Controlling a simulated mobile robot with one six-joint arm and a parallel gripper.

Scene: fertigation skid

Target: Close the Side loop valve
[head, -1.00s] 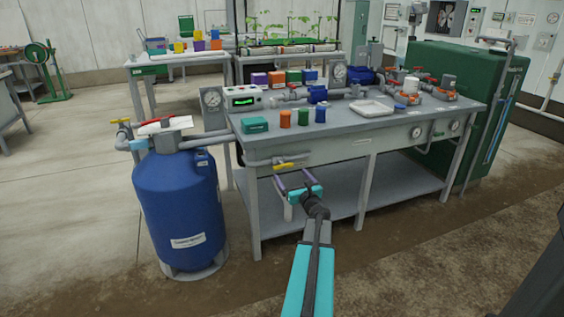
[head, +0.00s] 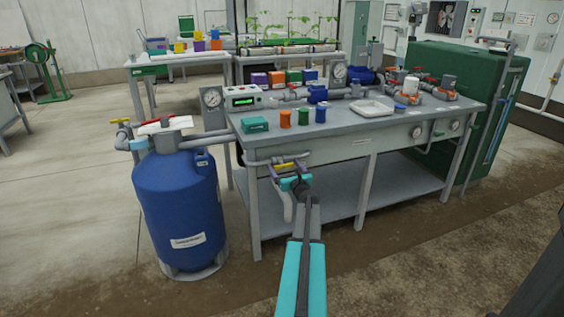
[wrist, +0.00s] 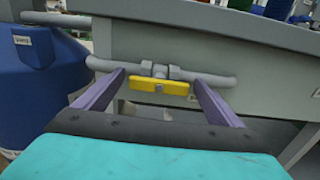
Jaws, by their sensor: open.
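The valve on the pipe along the bench front has a yellow lever handle (head: 286,165), which lies level, in line with the grey pipe (head: 258,162). In the wrist view the yellow handle (wrist: 160,86) sits between the two purple fingers, under the grey valve body (wrist: 160,70). My gripper (head: 285,173) is open at the handle, with one finger beyond each end of it. In the wrist view my gripper (wrist: 152,92) shows a gap between fingers and handle. I cannot read a label naming this valve.
A blue tank (head: 183,212) stands left of the bench, with a red-and-white item on top. Another yellow lever (head: 120,121) is at the far left. The floor in front is clear.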

